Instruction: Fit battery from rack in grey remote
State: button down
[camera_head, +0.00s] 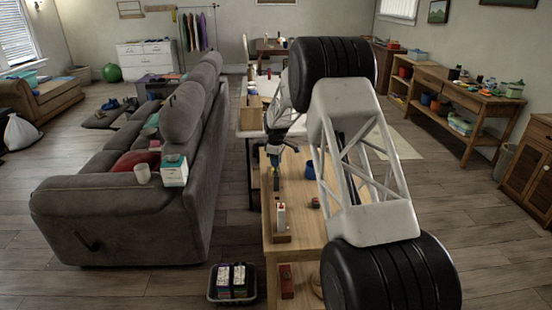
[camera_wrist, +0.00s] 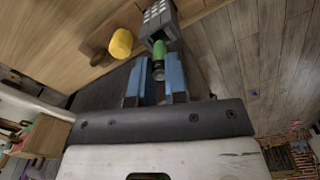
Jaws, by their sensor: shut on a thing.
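My gripper (camera_wrist: 154,82) has its two blue fingers shut on a green and dark battery (camera_wrist: 158,59) in the wrist view. The battery's green end points at the grey remote (camera_wrist: 160,20), which shows white buttons. That end overlaps the remote's near edge in the picture; I cannot tell how far it is inside. In the head view my gripper (camera_head: 276,168) is low over the wooden table (camera_head: 300,228); the battery and remote are too small to make out there. A brown wooden block (camera_wrist: 95,52), possibly the rack, lies beside a yellow cylinder (camera_wrist: 121,43).
A white item with a red top (camera_head: 281,214) stands at a wooden block (camera_head: 281,237) nearer the camera. A blue cup (camera_head: 310,170) is right of my gripper. The grey sofa (camera_head: 135,200) is left of the table. A black basket (camera_head: 232,283) sits on the floor.

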aim_at(276, 171)
jog(key=shift+f, duration=0.45)
jog(key=shift+f, duration=1.5)
dwell(2.5)
jog(key=c, duration=1.1)
grip_release()
jog(key=shift+o, duration=0.2)
jog(key=shift+r, duration=3.95)
